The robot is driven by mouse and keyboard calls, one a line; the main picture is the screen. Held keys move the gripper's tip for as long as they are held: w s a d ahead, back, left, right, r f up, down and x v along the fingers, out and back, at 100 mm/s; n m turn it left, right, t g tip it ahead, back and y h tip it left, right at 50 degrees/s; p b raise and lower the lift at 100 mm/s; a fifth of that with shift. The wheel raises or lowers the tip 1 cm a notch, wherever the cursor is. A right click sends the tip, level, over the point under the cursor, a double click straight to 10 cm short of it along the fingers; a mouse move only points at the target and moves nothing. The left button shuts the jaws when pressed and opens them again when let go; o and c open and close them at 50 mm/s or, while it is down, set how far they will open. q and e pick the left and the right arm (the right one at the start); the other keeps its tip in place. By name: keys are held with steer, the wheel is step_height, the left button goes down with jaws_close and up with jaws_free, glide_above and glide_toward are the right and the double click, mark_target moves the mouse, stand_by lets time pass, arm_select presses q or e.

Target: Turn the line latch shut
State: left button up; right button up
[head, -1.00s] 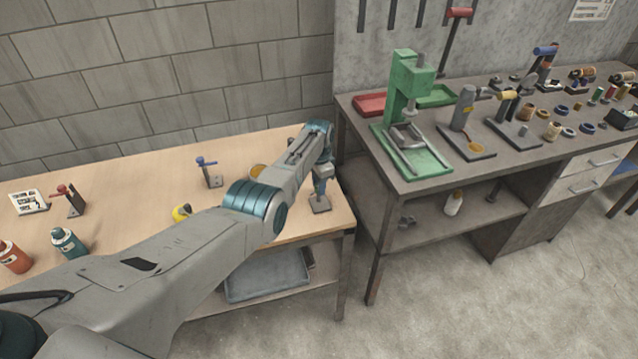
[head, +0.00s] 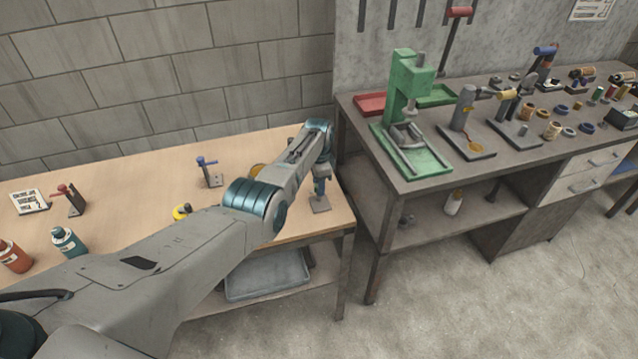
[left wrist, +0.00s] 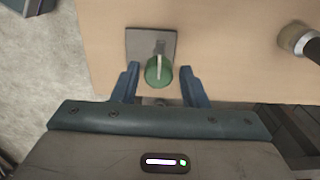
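A green round knob (left wrist: 152,72) with a pale raised bar stands on a square grey plate (left wrist: 138,42) near the edge of the wooden bench; I take it for the line latch. The bar points roughly up the picture in the left wrist view. My left gripper (left wrist: 159,70) is open, with one blue finger on each side of the knob and gaps showing on both sides. In the head view the left gripper (head: 320,186) is just above the grey plate (head: 320,204), and the knob is hidden there. My right gripper is not in view.
The wooden bench (head: 110,192) also holds a blue-handled stand (head: 207,170), a red-handled stand (head: 70,198), a card (head: 30,202), a yellow item (head: 181,212) and two bottles. A metal workbench (head: 420,180) with a green press (head: 404,90) stands to the right.

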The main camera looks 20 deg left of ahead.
arm_select(q)
steer(key=shift+o, duration=0.5)
step_height(320, 180, up, 11)
steer(key=shift+b, duration=0.4)
steer(key=shift+f, duration=0.1)
